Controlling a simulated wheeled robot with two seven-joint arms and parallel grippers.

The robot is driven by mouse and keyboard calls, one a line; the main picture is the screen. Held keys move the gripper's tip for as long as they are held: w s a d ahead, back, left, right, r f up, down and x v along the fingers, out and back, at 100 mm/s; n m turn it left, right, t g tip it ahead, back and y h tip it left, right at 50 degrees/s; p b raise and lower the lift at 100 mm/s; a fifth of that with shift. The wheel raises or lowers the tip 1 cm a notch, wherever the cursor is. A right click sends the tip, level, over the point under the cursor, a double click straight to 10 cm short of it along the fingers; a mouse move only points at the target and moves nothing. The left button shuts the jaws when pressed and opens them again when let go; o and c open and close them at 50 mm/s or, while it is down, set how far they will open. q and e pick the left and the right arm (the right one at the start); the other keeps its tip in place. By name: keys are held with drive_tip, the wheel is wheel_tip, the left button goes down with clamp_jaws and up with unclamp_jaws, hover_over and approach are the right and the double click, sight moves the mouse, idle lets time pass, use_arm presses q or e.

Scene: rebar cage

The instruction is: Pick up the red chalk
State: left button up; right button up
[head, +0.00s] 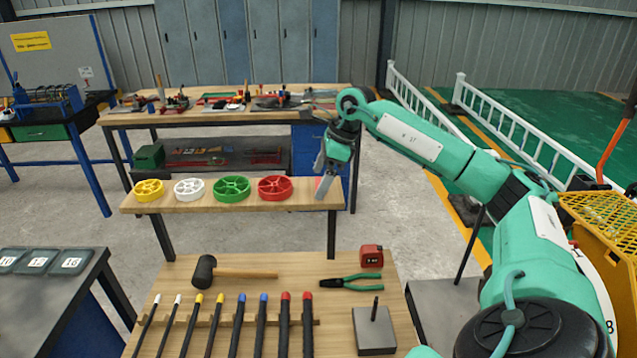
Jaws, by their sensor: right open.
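My right gripper (325,178) hangs pointing down over the right end of the raised wooden shelf (225,205). Its jaws are open. A small pinkish-red patch shows right behind its fingers at the shelf's end; it may be the red chalk, but the fingers cover most of it and I cannot tell its shape. I cannot tell whether the fingers touch it. No other clear piece of red chalk shows. My left gripper is not in view.
Yellow, white, green and red spoked wheels (275,188) line the shelf left of the gripper. The lower bench holds a mallet (206,272), pliers (350,282), a red tape measure (371,256), a grey block with a peg (375,335) and several colour-tipped bars (262,325).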

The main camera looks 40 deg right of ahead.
drive_tip(key=shift+w+a+f, duration=0.1)
drive_tip(key=shift+a+f, duration=0.15)
drive_tip(key=shift+f, duration=0.35)
drive_tip(key=c, duration=1.1)
drive_tip(key=shift+o, duration=0.2)
drive_tip(key=shift+r, duration=0.1)
wheel_tip(320, 180, up, 20)
drive_tip(key=b, duration=0.2)
